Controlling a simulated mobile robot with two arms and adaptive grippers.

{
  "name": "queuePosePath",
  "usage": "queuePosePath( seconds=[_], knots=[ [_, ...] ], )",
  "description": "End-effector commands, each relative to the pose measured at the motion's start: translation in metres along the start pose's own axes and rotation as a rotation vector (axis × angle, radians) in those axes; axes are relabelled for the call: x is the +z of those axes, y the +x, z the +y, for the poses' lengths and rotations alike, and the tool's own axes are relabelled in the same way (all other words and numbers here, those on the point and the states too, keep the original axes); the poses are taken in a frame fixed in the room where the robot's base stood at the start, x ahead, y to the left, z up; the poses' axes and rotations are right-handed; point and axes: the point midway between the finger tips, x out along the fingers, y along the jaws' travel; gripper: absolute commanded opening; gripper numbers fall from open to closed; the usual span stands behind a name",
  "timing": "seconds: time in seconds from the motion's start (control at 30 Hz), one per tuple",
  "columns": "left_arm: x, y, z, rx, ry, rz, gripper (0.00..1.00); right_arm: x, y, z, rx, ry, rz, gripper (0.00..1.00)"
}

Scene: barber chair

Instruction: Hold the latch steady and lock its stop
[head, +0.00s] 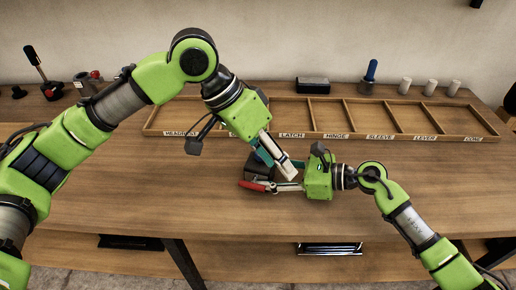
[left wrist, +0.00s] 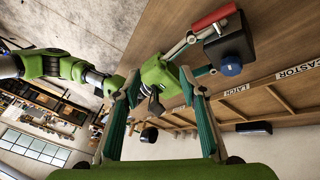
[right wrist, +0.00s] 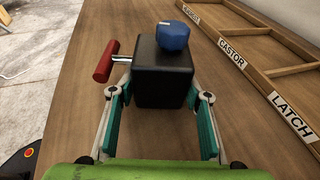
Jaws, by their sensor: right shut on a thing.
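The latch is a black block (right wrist: 163,72) with a blue knob (right wrist: 173,35) on top and a red-handled pin (right wrist: 104,62) at its side. My right gripper (right wrist: 165,95) is shut on the block, one finger on each side. In the head view the block (head: 256,172) is partly hidden behind the grippers, and the red handle (head: 252,186) shows beside it. My left gripper (head: 276,164) is open and reaches down close to the latch and my right gripper. In the left wrist view its fingers (left wrist: 160,88) are apart and empty, with the blue knob (left wrist: 230,68) beyond and to the right.
A wooden tray (head: 370,136) with labelled compartments, including LATCH, lies behind the grippers. A black box (head: 312,85), a blue-handled tool (head: 369,75) and white cylinders (head: 405,85) stand behind it. The table is clear at front left.

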Motion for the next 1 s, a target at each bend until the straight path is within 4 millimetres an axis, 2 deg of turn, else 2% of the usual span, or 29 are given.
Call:
queuePosePath(
  seconds=[0.03,0.1,0.2,0.33,0.47,0.8,1.0],
  knots=[
    [-0.005,-0.021,-0.019,-0.089,0.014,0.0,0.38,-0.001,0.0,0.0,-0.001,0.001,0.0,0.32],
    [-0.007,-0.044,-0.04,-0.187,0.023,-0.007,0.38,-0.001,0.0,0.0,-0.001,0.001,0.0,0.32],
    [-0.009,-0.069,-0.059,-0.282,0.027,-0.014,0.38,-0.001,0.0,0.0,-0.001,0.001,0.0,0.32],
    [-0.009,-0.079,-0.07,-0.331,0.025,-0.021,0.38,-0.001,0.0,0.0,0.0,0.001,0.0,0.32],
    [-0.008,-0.064,-0.076,-0.333,0.024,-0.024,0.38,0.0,0.0,0.0,0.0,0.001,0.0,0.32],
    [-0.007,0.0,-0.096,-0.329,0.023,-0.024,0.38,0.0,0.0,0.0,0.0,0.001,0.0,0.32],
    [-0.006,0.024,-0.105,-0.329,0.023,-0.023,0.38,0.0,0.0,0.0,0.0,0.001,0.0,0.32]
  ],
)
